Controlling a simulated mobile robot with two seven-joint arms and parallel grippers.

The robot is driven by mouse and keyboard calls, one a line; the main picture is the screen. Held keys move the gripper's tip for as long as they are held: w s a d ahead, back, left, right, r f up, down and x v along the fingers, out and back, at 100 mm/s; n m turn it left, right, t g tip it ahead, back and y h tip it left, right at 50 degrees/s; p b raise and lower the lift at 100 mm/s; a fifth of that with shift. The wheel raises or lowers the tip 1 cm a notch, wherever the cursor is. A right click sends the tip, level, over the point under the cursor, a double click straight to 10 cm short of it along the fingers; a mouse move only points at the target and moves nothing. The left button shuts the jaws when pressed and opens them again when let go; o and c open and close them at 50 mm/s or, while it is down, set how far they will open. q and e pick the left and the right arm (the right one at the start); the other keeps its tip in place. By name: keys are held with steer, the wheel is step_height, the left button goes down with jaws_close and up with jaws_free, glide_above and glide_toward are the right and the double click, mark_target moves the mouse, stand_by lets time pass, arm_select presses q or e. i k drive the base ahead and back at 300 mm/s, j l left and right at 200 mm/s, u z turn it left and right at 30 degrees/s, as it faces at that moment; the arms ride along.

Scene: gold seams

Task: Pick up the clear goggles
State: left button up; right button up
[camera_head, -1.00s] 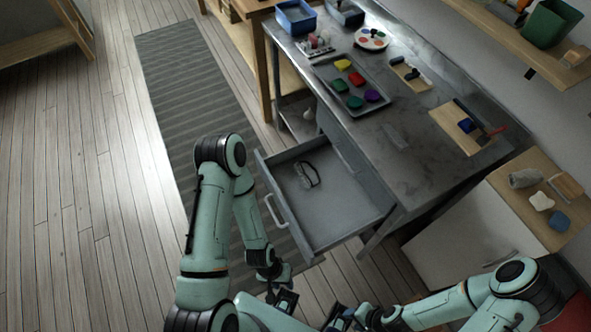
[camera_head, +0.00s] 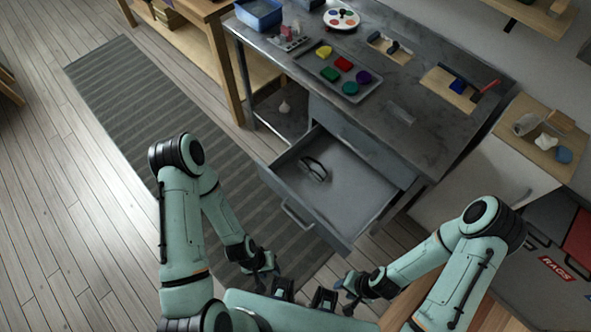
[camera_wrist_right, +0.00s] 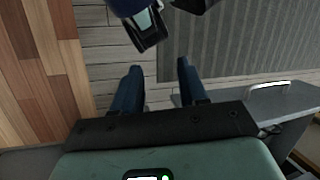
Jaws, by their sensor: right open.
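The clear goggles (camera_head: 314,168) lie in the open drawer (camera_head: 345,190), near its left side in the head view. They look small, with a dark outline. My left gripper (camera_head: 281,287) is low in front of the drawer, apart from the goggles; its jaws are too small to judge. My right gripper (camera_head: 325,298) is beside it, also outside the drawer. In the right wrist view my right gripper (camera_wrist_right: 158,88) is open, with nothing between its fingers. Part of my left gripper (camera_wrist_right: 150,28) shows at the top there.
The drawer's front handle (camera_head: 297,216) faces me. A side cabinet (camera_head: 480,180) stands at right. The striped mat (camera_head: 130,95) and floor at left are clear.

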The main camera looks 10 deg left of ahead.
mark_target(302, 165)
steer(key=j, duration=1.7)
steer(key=i, duration=0.4)
